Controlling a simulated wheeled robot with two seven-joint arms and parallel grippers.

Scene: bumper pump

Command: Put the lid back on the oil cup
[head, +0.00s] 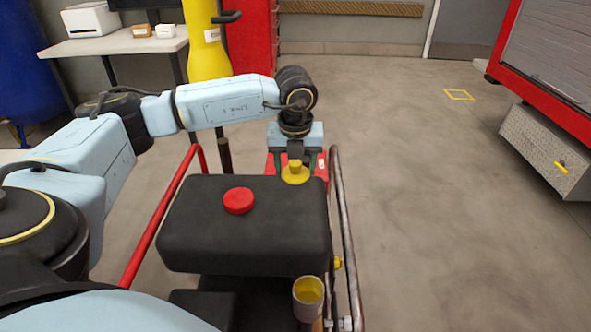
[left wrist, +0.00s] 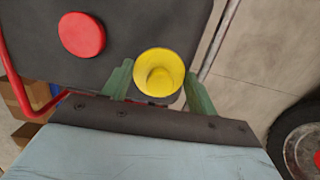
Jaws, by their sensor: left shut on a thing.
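The yellow lid (head: 295,175) has a small raised knob and sits between the fingers of my left gripper (head: 297,168), which is shut on it. It appears at the far right edge of the black tank; whether it touches the tank I cannot tell. In the left wrist view the lid (left wrist: 158,73) shows as a yellow disc between the two green fingers. The oil cup (head: 307,296) stands open at the near right corner of the tank, its inside yellow, apart from the lid. My right gripper is not in view.
The black tank (head: 245,235) has a red cap (head: 238,201) on top. A red rail (head: 160,220) runs along its left and a metal rail (head: 345,230) along its right. Open floor (head: 430,170) lies to the right. A yellow post (head: 206,45) stands behind my left arm.

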